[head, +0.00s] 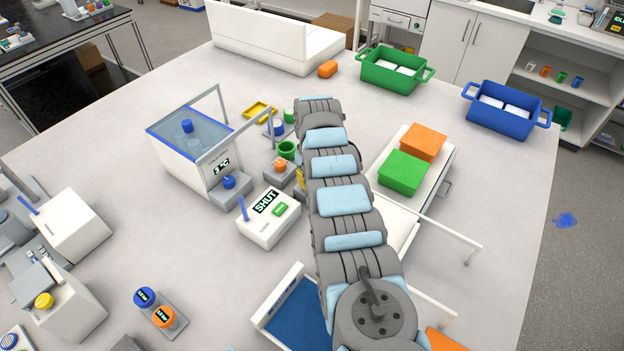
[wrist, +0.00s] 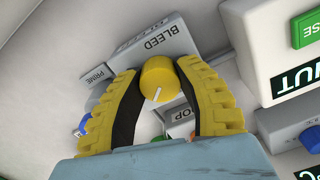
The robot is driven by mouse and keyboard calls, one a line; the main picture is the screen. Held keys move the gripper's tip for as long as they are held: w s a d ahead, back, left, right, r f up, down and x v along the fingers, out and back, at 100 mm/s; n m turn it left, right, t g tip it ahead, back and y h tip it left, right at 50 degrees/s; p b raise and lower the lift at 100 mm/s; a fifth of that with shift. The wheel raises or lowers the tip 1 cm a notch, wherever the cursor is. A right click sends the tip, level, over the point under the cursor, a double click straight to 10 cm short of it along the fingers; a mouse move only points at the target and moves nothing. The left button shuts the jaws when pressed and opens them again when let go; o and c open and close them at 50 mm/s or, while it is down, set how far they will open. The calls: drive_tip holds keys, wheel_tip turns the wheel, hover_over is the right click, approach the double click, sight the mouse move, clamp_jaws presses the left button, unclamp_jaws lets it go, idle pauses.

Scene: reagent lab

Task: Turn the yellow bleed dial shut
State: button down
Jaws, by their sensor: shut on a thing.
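The yellow bleed dial (wrist: 161,76) sits on a grey block (wrist: 157,48) labelled BLEED in the wrist view. A white pointer line on its face points towards the lower left of the picture. My gripper (wrist: 157,70) has its two yellow ribbed fingers on either side of the dial and is shut on it. In the head view my arm hides the dial and most of my gripper; only a sliver of yellow finger (head: 300,180) shows at the arm's left edge.
Beside the dial is a block labelled PRIME (wrist: 97,88). A white box reading SHUT (head: 268,216) with a green button stands close by. A glass-walled bath (head: 187,150) stands left of my arm; a drawer unit with orange and green blocks (head: 404,172) stands right.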

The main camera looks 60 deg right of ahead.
drive_tip(key=n, duration=0.4)
drive_tip(key=shift+n, duration=2.9)
drive_tip(key=c, duration=0.6)
unclamp_jaws()
drive_tip(key=shift+c, duration=0.2)
wheel_tip(320, 180, up, 12)
